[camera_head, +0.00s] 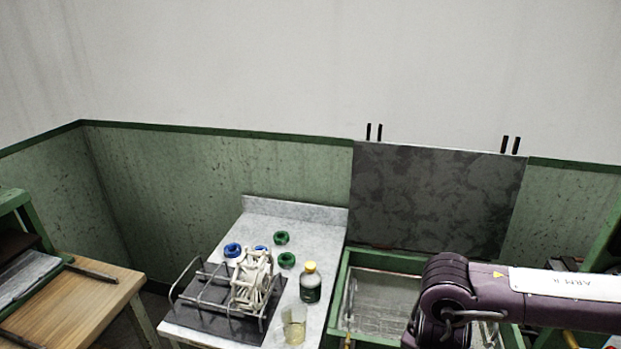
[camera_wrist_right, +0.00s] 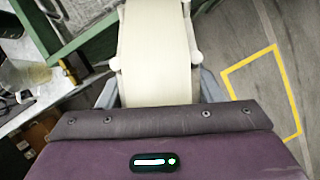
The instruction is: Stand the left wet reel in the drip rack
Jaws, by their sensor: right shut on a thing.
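The drip rack (camera_head: 190,296) is a wire frame on a dark tray on the grey bench, left of centre in the head view. A pale slatted reel (camera_head: 252,280) stands in its right part. My right gripper (camera_wrist_right: 158,88) is shut on a cream reel (camera_wrist_right: 155,45), which fills the middle of the right wrist view; only part of it shows. In the head view my right arm reaches in from the right over the green-framed basin (camera_head: 345,275), and its gripper and the held reel are hidden there. I cannot tell which reel is the left one. My left gripper is not in view.
A yellow-capped bottle (camera_head: 310,282) and a glass beaker (camera_head: 293,326) stand right of the rack. Blue (camera_head: 232,250) and green (camera_head: 287,260) coils lie behind it. A dark panel (camera_head: 437,197) rises behind the basin. A wooden table (camera_head: 75,300) is at the left.

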